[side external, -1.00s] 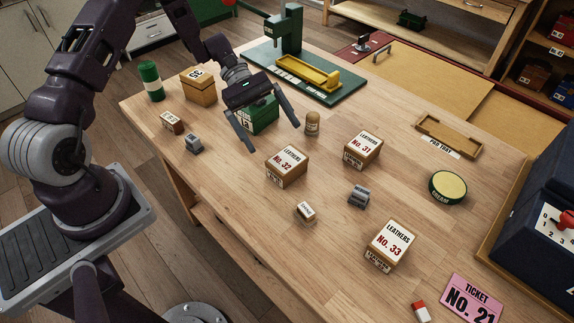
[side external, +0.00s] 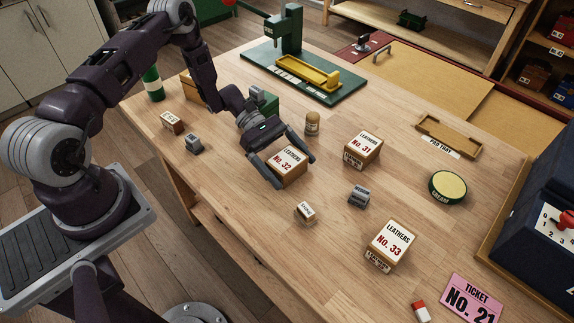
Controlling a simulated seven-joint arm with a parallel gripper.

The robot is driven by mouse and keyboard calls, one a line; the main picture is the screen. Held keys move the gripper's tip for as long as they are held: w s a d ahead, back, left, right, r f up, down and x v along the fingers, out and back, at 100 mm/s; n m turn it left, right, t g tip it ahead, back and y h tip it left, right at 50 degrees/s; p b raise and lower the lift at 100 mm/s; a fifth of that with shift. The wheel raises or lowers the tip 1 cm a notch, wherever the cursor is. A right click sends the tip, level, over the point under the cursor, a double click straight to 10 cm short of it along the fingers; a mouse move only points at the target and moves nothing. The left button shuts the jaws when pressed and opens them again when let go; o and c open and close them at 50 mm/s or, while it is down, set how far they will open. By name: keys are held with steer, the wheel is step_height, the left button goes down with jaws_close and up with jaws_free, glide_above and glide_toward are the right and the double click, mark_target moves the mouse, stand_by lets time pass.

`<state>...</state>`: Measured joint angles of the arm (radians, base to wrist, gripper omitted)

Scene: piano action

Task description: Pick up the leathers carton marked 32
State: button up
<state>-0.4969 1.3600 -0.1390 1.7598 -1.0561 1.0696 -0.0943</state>
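The leathers carton marked No. 32 (side external: 288,164) is a small tan box with a white label, resting on the wooden bench. My gripper (side external: 296,173) is down at it, with one finger along its left side and the other by its right far corner. The fingers are spread about the carton; I cannot tell whether either touches it. The carton's lower left side is partly hidden by a finger.
Carton No. 31 (side external: 364,148) stands to the right and carton No. 33 (side external: 391,245) nearer the front right. A grey block (side external: 359,195) and a small white-topped box (side external: 306,212) lie nearby.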

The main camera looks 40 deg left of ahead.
steer(key=c, duration=1.1)
